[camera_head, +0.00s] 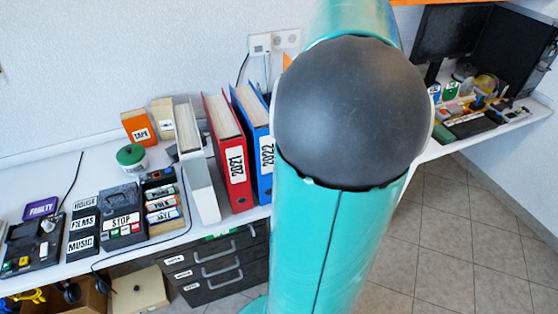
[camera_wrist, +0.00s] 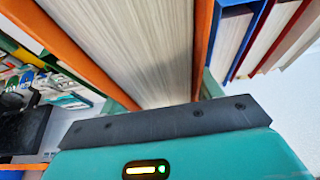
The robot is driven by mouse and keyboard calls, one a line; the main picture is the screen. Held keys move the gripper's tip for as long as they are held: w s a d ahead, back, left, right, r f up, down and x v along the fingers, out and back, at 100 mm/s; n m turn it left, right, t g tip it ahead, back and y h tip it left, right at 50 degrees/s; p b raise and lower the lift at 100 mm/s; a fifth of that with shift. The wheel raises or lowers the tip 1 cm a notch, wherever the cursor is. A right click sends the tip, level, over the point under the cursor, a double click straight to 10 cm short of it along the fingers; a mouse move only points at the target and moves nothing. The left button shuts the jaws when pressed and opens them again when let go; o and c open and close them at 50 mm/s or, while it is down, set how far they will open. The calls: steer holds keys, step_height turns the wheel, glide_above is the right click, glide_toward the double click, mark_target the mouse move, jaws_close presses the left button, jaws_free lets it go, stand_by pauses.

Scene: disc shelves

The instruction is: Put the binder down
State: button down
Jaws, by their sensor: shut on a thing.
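An orange binder (camera_wrist: 74,55) with thick white pages stands between the jaws of my gripper (camera_wrist: 160,97) in the wrist view. My gripper is shut on it, with a teal finger against each cover. In the head view my own arm hides the gripper and nearly all of this binder; only a small orange corner (camera_head: 288,61) shows beside the arm. Whether its bottom touches the worktop cannot be seen.
Blue 2022 (camera_head: 254,120), red 2021 (camera_head: 228,145) and white (camera_head: 200,165) binders stand in a row on the white worktop (camera_head: 60,170). An orange TAPE box (camera_head: 137,127) and a green-lidded jar (camera_head: 131,157) stand further left. Monitors (camera_head: 450,40) stand at the right.

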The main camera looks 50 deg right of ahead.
steer(key=w+d+f, duration=0.3)
steer(key=w+f, duration=0.9)
steer(key=w, duration=0.1)
steer(key=shift+f, duration=0.4)
steer(key=shift+w+f, duration=0.1)
steer(key=shift+f, duration=0.05)
steer(key=c, duration=0.6)
jaws_free()
steer(key=shift+f, duration=0.1)
